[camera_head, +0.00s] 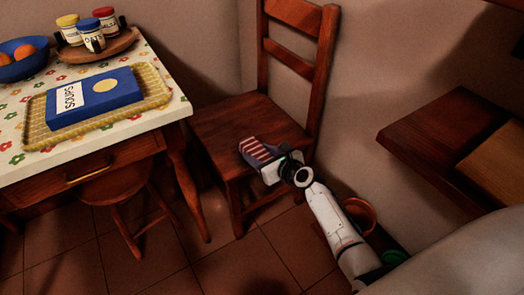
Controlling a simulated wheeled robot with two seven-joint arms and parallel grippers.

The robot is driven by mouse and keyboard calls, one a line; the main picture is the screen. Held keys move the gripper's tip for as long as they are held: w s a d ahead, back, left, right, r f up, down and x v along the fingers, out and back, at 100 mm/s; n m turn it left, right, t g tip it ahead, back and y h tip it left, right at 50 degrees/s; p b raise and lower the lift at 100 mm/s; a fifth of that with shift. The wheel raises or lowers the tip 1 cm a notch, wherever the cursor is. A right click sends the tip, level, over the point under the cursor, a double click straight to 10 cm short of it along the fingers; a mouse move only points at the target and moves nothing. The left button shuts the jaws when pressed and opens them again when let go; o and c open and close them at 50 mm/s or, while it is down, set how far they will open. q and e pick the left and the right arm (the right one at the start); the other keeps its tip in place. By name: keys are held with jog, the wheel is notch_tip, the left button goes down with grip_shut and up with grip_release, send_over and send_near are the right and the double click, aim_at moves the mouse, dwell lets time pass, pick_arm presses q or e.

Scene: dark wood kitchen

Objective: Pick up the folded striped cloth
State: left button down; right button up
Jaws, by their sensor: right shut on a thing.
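The folded striped cloth (256,151), red and white stripes, is at the wooden chair's seat (215,125). My right gripper (268,163) comes in from the lower right and is shut on the cloth's near end. The fingers and that end of the cloth are partly hidden by the gripper body. I cannot tell whether the cloth touches the seat or is just above it. My left gripper is not in view.
A table with a flowered cloth (172,112) stands at left, holding a blue book (120,92) on a yellow woven tray (150,82). A stool (115,185) is under it. A dark wood surface (440,130) juts in at right. An orange-brown pot (360,211) sits low behind my arm.

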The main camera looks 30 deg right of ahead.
jog(key=o, duration=1.2)
jog(key=shift+s+r, duration=0.1)
jog(key=shift+s, duration=0.05)
jog(key=p+v, duration=0.4)
jog(key=v, duration=0.4)
jog(key=shift+s+r, duration=0.1)
jog(key=shift+s, duration=0.15)
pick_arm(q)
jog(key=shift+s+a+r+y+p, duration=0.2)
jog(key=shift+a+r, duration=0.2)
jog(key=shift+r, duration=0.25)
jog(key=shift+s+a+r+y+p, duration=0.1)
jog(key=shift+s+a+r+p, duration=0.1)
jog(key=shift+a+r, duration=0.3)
pick_arm(e)
jog(key=shift+s+d+r, duration=0.1)
jog(key=shift+s+r, duration=0.1)
jog(key=shift+s, duration=0.5)
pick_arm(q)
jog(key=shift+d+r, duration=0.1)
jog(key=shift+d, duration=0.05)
